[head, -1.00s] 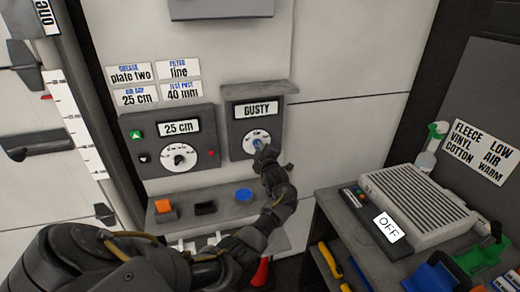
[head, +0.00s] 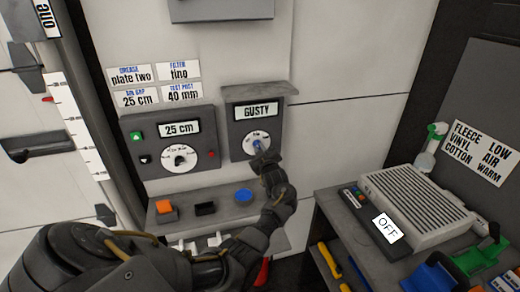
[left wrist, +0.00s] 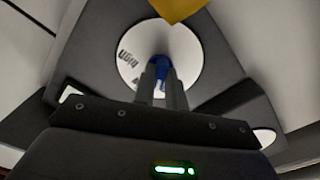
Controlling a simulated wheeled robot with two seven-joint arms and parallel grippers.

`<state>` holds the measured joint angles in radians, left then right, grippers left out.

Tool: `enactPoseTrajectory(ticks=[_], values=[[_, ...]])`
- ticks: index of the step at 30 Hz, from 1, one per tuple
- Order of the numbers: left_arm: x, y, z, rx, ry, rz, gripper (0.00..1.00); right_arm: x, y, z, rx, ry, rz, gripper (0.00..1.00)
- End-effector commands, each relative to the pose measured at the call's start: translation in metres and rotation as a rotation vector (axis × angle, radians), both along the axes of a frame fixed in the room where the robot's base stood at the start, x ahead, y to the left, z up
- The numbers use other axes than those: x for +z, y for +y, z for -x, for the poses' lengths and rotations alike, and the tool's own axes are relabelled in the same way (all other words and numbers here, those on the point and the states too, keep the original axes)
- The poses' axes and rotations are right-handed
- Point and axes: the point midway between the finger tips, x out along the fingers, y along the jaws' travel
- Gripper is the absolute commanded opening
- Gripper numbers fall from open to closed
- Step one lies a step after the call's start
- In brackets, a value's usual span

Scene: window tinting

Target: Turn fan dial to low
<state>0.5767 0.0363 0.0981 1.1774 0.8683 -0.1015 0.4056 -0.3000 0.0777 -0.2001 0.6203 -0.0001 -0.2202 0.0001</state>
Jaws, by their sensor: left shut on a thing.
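The dial (head: 249,136) is a white disc with a blue knob (head: 257,143), on a grey wall box (head: 240,146) whose display (head: 257,112) reads "GUSTY". My left gripper (head: 261,152) is shut on the blue knob. In the left wrist view its fingers (left wrist: 160,80) close around the knob (left wrist: 160,66) in front of the white disc (left wrist: 186,55), where the word "high" is legible at the left. The pointer and other dial marks are hidden or too small to read. My right gripper is in neither view.
Left of the dial is another panel (head: 145,163) with a "25 cm" display and its own dial (head: 179,158). Below, a ledge (head: 185,219) holds orange, black and blue pieces.

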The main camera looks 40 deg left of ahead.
Motion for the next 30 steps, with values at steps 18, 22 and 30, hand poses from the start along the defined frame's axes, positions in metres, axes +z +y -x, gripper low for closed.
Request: enactPoseTrajectory(ticks=[18, 22, 30], values=[[0.0, 0.0, 0.001, 0.0, 0.387, -0.265, 0.0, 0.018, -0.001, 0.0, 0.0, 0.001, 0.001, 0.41], [-0.001, 0.0, 0.001, 0.0, 0.425, -0.292, 0.0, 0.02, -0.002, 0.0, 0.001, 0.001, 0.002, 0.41], [-0.001, 0.0, 0.001, 0.0, 0.462, -0.318, 0.0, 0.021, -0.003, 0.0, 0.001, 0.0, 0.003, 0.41]])
